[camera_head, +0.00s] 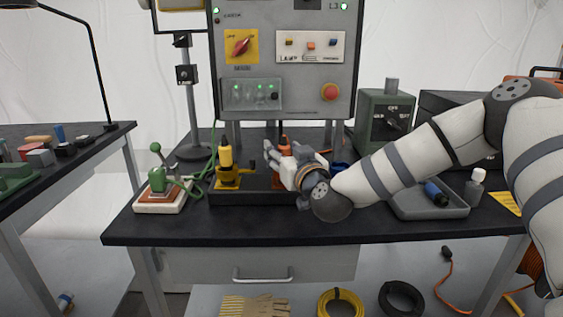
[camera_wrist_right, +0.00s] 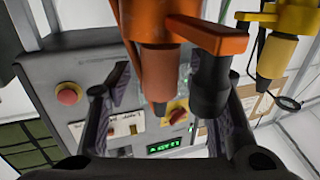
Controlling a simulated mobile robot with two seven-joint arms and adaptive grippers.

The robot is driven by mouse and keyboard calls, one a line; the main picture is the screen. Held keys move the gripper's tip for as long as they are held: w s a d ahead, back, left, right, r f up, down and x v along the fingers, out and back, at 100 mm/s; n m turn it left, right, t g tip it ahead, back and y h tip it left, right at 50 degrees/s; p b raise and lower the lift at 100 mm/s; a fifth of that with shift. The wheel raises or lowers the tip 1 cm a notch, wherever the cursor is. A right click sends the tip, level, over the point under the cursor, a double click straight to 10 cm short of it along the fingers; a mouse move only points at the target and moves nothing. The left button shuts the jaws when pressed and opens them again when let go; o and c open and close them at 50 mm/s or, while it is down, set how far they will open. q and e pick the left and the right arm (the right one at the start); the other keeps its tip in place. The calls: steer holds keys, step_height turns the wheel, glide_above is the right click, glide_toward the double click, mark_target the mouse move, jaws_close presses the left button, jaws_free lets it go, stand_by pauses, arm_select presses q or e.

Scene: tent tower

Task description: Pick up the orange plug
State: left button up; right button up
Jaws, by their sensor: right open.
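The orange plug (camera_head: 285,145) stands upright in the tray on the bench, partly hidden behind my right gripper (camera_head: 276,152). In the right wrist view the orange plug (camera_wrist_right: 155,65) is large and close. Its orange side lever has a black handle. My right gripper (camera_wrist_right: 168,105) is open, with one dark finger on each side of the picture and the plug in the space between them. I see no clear contact. The left gripper is not in view.
A yellow plug (camera_head: 226,162) stands left of the orange one and shows in the wrist view (camera_wrist_right: 278,48). A control panel (camera_head: 285,60) rises behind. A green-handled device (camera_head: 160,190) sits left; a grey tray (camera_head: 428,208) lies right. The front bench top (camera_head: 250,225) is clear.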

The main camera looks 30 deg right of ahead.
steer(key=shift+r, duration=0.1)
jaws_close()
steer(key=shift+r, duration=0.15)
